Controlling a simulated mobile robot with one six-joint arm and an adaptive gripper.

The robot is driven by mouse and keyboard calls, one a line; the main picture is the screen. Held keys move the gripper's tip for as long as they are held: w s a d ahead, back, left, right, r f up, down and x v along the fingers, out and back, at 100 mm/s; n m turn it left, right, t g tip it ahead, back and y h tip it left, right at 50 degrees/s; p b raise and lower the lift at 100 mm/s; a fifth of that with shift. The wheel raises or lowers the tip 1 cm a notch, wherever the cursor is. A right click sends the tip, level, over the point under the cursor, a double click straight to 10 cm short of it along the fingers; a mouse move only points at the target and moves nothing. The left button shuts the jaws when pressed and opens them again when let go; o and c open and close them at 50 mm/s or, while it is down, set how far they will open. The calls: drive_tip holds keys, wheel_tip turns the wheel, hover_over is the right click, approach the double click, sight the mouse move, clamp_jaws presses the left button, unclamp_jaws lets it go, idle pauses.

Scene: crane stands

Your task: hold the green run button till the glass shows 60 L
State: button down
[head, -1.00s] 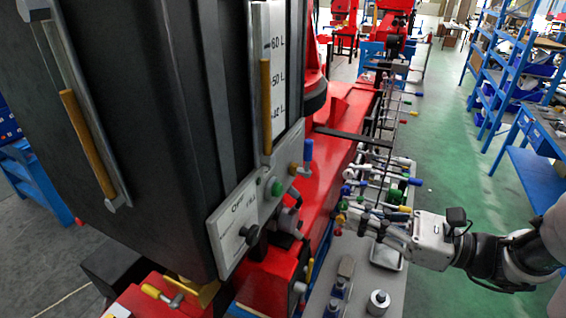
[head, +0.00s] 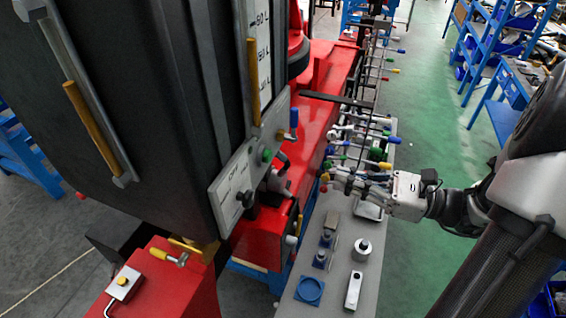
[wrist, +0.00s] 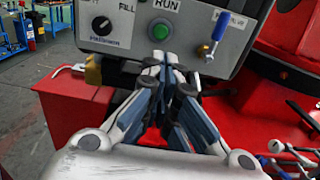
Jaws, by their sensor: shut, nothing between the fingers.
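The green run button (head: 267,155) sits on the pale panel of the dark tank; it also shows in the wrist view (wrist: 160,30) under the word RUN. The sight glass (head: 252,80) holds an amber column whose top lies between the 50 L and 60 L marks. My gripper (head: 328,179) is shut and empty, pointing left toward the panel with a gap to the button in the head view. In the wrist view its fingertips (wrist: 165,60) are just below the button; the button looks unpressed and apart from them.
A black selector knob (wrist: 101,25) and a blue-handled lever (wrist: 217,36) flank the button. A red housing (wrist: 75,105) lies below.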

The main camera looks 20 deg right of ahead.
sight(266, 156)
drive_tip(key=p+x, duration=0.1)
drive_tip(key=x, duration=1.2)
drive_tip(key=shift+w+a+p, duration=0.2)
drive_tip(key=shift+a+p, duration=0.1)
drive_tip(key=shift+x, duration=0.8)
drive_tip(key=shift+r, duration=0.2)
idle(0.8)
